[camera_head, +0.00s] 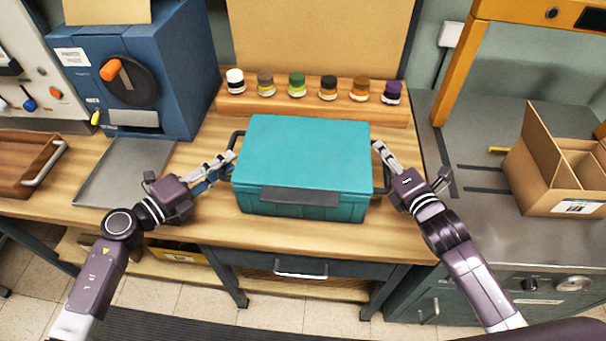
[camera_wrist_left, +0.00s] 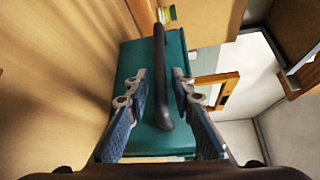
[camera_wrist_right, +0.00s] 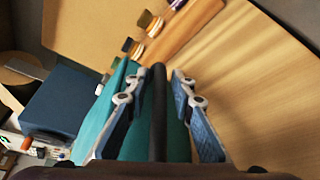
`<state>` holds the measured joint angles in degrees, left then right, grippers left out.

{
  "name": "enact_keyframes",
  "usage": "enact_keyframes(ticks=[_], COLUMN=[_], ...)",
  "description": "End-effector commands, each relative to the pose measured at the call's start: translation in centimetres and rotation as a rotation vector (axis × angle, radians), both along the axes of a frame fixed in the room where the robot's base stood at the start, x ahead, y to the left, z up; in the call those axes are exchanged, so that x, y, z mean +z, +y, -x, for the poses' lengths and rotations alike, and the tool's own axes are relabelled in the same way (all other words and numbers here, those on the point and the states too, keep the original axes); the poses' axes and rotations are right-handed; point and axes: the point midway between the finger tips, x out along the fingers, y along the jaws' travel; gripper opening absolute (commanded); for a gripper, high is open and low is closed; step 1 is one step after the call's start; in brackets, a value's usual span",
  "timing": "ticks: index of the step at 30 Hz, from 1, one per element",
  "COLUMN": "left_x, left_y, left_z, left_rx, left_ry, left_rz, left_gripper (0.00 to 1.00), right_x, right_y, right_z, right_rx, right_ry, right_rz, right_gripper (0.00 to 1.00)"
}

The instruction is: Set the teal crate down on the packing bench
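The teal crate (camera_head: 302,152) is lidded, with a dark handle at each end. It appears to rest level on the wooden packing bench (camera_head: 215,232), in front of the jar rack. My left gripper (camera_head: 228,161) is at the crate's left handle (camera_wrist_left: 160,70). In the left wrist view its fingers stand apart on both sides of the handle, with gaps. My right gripper (camera_head: 381,149) is at the right handle (camera_wrist_right: 158,105). In the right wrist view its fingers are also apart around the bar. The crate's underside is hidden.
A wooden rack (camera_head: 320,109) holds several small jars behind the crate. A blue machine (camera_head: 150,65) and a metal tray (camera_head: 125,175) are at left. A cardboard box (camera_head: 560,165) stands on the grey counter at right. Bare bench shows in front of the crate.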

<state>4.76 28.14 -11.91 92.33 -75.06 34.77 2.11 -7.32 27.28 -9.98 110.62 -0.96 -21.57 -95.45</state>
Motion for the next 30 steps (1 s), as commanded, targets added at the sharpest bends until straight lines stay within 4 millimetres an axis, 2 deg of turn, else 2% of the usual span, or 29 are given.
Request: enact_keyframes(ticks=[11,16,24,30], left_x=[0.1,0.2,0.9,1.3], left_y=[0.2,1.9,6.0,7.9], left_z=[0.4,2.2,6.1,7.9], left_rx=[-0.003,-0.004,-0.002,-0.003], left_ry=[0.001,0.002,0.004,0.001], left_rz=[0.001,-0.003,-0.002,-0.001], left_gripper=[0.28,0.28,0.28,0.28], right_x=[0.1,0.1,0.1,0.1], right_y=[0.2,0.2,0.2,0.2], right_z=[0.0,0.0,0.0,0.0], right_rx=[0.003,0.003,0.003,0.003], right_ry=[-0.001,-0.001,-0.001,-0.001], right_rz=[-0.002,-0.002,-0.003,-0.003], right_gripper=[0.28,0.28,0.28,0.28])
